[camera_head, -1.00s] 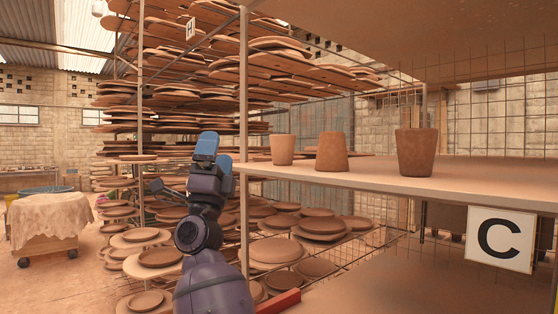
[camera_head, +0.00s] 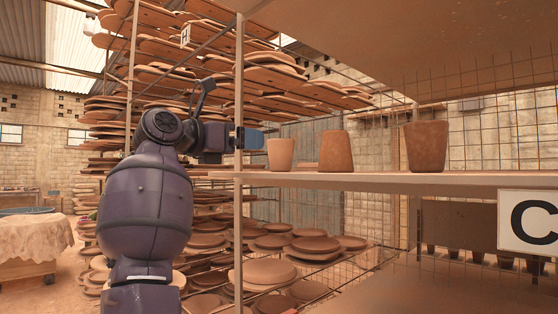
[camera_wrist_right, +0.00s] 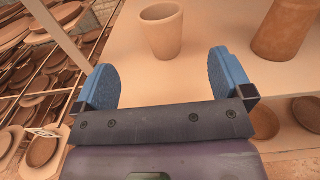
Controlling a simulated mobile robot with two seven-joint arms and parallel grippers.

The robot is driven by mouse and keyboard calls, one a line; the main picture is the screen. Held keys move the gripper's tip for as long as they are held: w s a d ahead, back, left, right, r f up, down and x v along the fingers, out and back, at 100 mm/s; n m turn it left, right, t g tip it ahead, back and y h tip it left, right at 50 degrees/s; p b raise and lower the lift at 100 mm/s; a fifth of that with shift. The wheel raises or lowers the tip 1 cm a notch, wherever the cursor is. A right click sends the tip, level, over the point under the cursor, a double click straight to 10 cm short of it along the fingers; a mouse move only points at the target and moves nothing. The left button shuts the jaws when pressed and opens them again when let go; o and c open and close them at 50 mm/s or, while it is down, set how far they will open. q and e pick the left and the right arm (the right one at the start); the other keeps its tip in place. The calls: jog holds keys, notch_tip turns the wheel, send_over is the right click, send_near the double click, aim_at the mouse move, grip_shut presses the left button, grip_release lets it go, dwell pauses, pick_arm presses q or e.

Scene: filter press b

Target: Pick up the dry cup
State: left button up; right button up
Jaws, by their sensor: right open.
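The left one (camera_head: 281,154) is the palest and looks dry. The middle cup (camera_head: 336,151) is browner and the right cup (camera_head: 426,146) is darkest. My right gripper (camera_head: 249,138) points at the pale cup from its left, near the shelf's left end. In the right wrist view the blue fingers (camera_wrist_right: 166,70) are wide apart and empty. The pale cup (camera_wrist_right: 163,32) stands just beyond them, and a browner cup (camera_wrist_right: 283,28) is to the right. My left gripper is not in view.
A shelf post (camera_head: 239,200) stands at the shelf's left end, close to my gripper. Racks of clay plates (camera_head: 265,271) fill the space behind. Another shelf overhangs the cups. A sign with a C (camera_head: 530,221) hangs below the shelf edge.

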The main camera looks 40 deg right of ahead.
aim_at(270, 143)
jog(key=d, duration=0.5)
jog(key=shift+w, duration=0.15)
jog(key=d+b, duration=0.1)
jog(key=d, duration=0.3)
jog(key=shift+w+d+r, duration=0.1)
jog(key=shift+w+d, duration=0.05)
jog(key=shift+d, duration=0.15)
jog(key=shift+d+r, duration=0.1)
jog(key=shift+d, duration=0.2)
jog(key=shift+c, duration=0.6)
jog(key=c, duration=0.7)
jog(key=shift+c, duration=1)
